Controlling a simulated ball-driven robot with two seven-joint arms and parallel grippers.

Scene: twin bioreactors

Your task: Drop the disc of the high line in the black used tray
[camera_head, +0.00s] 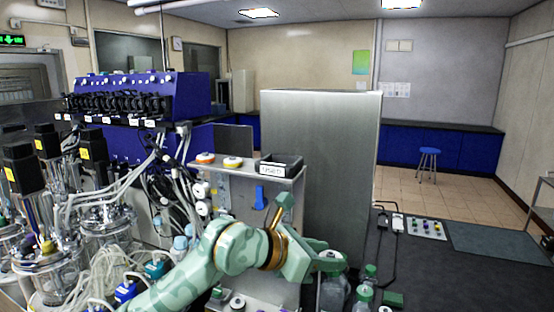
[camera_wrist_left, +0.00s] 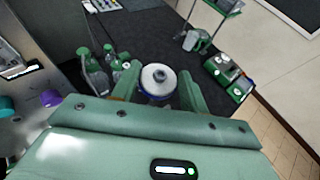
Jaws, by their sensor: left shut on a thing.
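My left gripper (camera_head: 328,262) is in the lower middle of the head view, to the right of and lower than the black tray. In the left wrist view its two fingers (camera_wrist_left: 158,88) are closed on a round white disc with a blue rim (camera_wrist_left: 158,76). In the head view the disc is hard to make out among the fingers. The black used tray (camera_head: 280,168), with a white label on its front, sits on top of the steel panel unit. Its inside is hard to see. The right gripper is not in view.
An orange-rimmed disc (camera_head: 205,158) and a yellow-rimmed one (camera_head: 232,162) stand left of the tray. A tall steel cabinet (camera_head: 320,140) rises behind it. Bottles with green caps (camera_head: 363,294) stand near the gripper on the dark bench (camera_head: 440,285). Tubing and glass vessels crowd the left.

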